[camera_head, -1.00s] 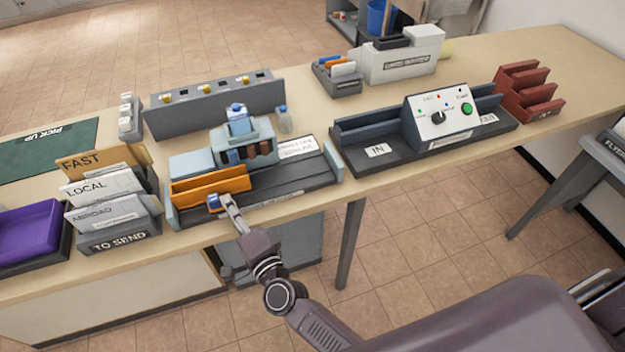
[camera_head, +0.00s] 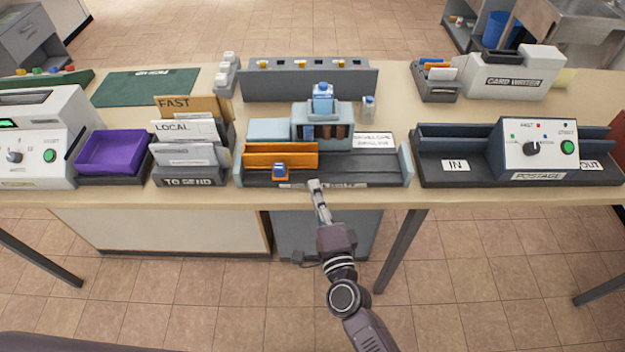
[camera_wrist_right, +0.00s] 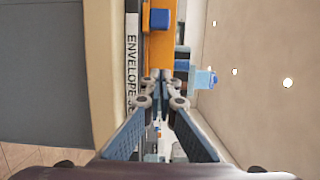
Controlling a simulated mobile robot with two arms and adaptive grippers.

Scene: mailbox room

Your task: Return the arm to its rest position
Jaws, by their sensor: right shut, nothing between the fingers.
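My right gripper (camera_head: 314,186) is at the front edge of the counter, just in front of the dark envelope machine (camera_head: 370,170). Its fingers are shut and empty. In the right wrist view its fingertips (camera_wrist_right: 163,78) come together, with the machine's orange piece (camera_wrist_right: 160,55) and blue knob (camera_wrist_right: 157,18) beyond them. In the head view the orange piece (camera_head: 270,148) and blue knob (camera_head: 280,170) lie left of the fingertips, apart from them. My left gripper is not in view.
The postage machine (camera_head: 535,145) stands to the right. The To Send rack (camera_head: 189,180), purple tray (camera_head: 110,152) and a white machine (camera_head: 40,130) stand to the left. Several table legs are below the counter (camera_head: 230,197). The floor (camera_head: 450,290) in front is open.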

